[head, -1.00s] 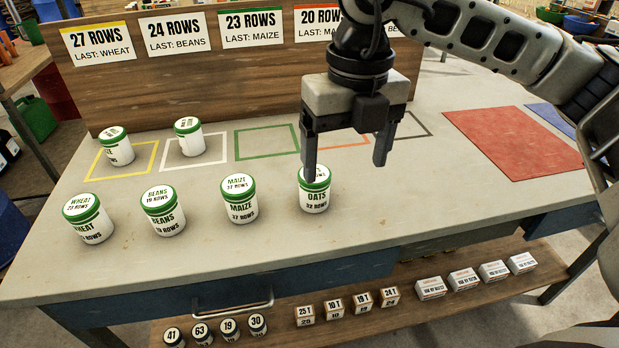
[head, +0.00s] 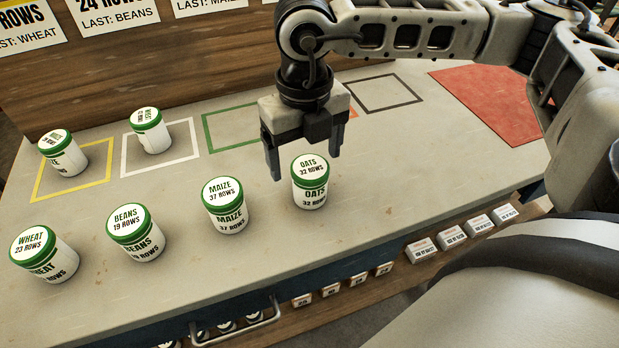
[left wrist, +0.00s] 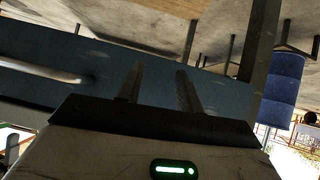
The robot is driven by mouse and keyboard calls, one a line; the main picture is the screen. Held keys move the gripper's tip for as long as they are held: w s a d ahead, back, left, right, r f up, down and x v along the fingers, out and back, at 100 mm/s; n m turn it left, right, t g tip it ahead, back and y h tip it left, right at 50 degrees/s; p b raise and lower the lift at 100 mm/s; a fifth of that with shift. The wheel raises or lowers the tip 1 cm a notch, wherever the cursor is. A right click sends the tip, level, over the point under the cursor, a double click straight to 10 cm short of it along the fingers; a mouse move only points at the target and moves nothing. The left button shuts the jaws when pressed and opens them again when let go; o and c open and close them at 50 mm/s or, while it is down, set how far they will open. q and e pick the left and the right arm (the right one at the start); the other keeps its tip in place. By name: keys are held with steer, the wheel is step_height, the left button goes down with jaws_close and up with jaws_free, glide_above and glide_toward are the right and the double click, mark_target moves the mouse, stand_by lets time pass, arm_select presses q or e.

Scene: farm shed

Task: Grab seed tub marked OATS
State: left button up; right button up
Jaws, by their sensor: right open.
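The seed tub marked OATS, 32 ROWS (head: 312,192), is white with a green rim and stands upright at the right end of the front row of tubs. My right gripper (head: 306,164) hangs over the bench just behind and above it, fingers pointing down. Its jaws are apart with nothing between them.
Tubs of maize (head: 230,215), beans (head: 137,240) and wheat (head: 45,262) stand left of the oats. Two more tubs stand on the yellow (head: 37,192) and white (head: 124,165) outlines behind. A red mat (head: 490,100) lies at right. Small boxes (head: 450,237) sit on the lower shelf.

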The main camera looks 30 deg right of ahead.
mark_target(309, 166)
steer(key=shift+w+d+f+p, duration=0.1)
steer(key=shift+d+f+p, duration=0.15)
steer(key=shift+f, duration=1.3)
steer(key=shift+d+f+p, duration=0.15)
steer(key=shift+f+p, duration=0.1)
steer(key=shift+f, duration=1.3)
steer(key=c, duration=1.1)
